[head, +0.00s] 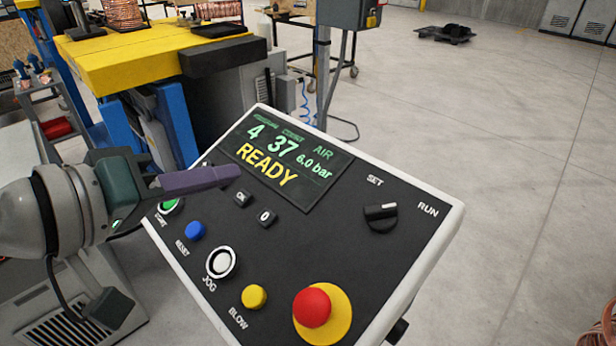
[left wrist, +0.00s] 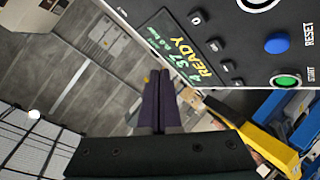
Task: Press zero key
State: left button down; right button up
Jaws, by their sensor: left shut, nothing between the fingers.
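The zero key (head: 266,217) is a small dark key marked "0" on the black control panel (head: 330,220), just below the display (head: 285,160) that reads READY. The OK key (head: 242,198) sits to its upper left. My left gripper (head: 238,172) comes in from the left, shut and empty, its purple fingertips over the display's lower left edge, up and left of the zero key. In the left wrist view the shut fingers (left wrist: 159,75) point toward the panel's edge, and the zero key (left wrist: 196,17) is up and to the right of them. No contact is visible.
A green START button (head: 170,206), blue RESET (head: 195,231), white JOG (head: 221,263), yellow BLOW (head: 254,297) and a red mushroom button (head: 312,307) line the panel's lower side. A selector knob (head: 380,215) is at right. A yellow bench (head: 150,55) stands behind.

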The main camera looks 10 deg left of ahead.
pick_arm(q)
jog(key=shift+w+a, duration=0.2)
jog(key=shift+w, duration=0.05)
jog(key=b, duration=0.6)
send_over(266, 218)
jog(key=s+a, duration=0.2)
jog(key=s, duration=0.1)
notch_tip(266, 218, down, 6)
jog(key=shift+f, duration=0.25)
jog(key=shift+w+d+f+b, duration=0.15)
jog(key=shift+w+f+b, duration=0.05)
jog(key=shift+f+b, duration=0.25)
jog(key=shift+w+d+f+b, duration=0.1)
jog(key=shift+w+f+b, duration=0.05)
jog(key=shift+f+b, duration=0.25)
jog(key=shift+f, duration=0.1)
dwell(0.5)
jog(key=shift+w+d+f+b, duration=0.15)
jog(key=shift+f+b, duration=0.1)
jog(key=shift+b, duration=0.2)
